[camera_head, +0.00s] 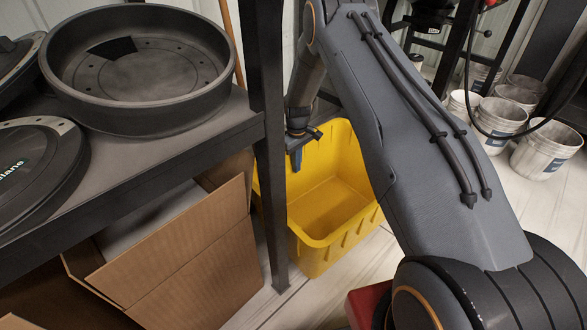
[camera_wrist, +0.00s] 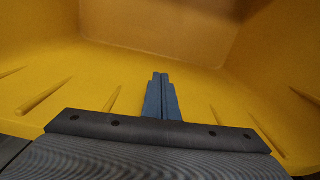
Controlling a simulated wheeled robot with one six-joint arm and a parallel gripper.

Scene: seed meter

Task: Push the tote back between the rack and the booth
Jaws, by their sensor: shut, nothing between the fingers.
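The yellow tote (camera_head: 318,250) stands on the floor in the head view, just right of the black rack's front post (camera_head: 270,190). It is open-topped, upright and looks empty. My gripper (camera_head: 296,160) is shut and points down at the tote's back left, inside or just over its opening. My arm hides part of the tote's right side. In the wrist view the tote's yellow walls (camera_wrist: 215,90) fill the picture around my shut gripper fingers (camera_wrist: 161,85). I cannot tell whether the fingers touch a wall. The booth cannot be made out for certain.
The rack's shelf holds a round black pan (camera_head: 135,90) and black discs (camera_head: 35,175). An open cardboard box (camera_head: 185,265) sits below, left of the tote. Several white buckets (camera_head: 545,150) stand at right. A red object (camera_head: 362,308) shows at the bottom. Pale floor lies before the tote.

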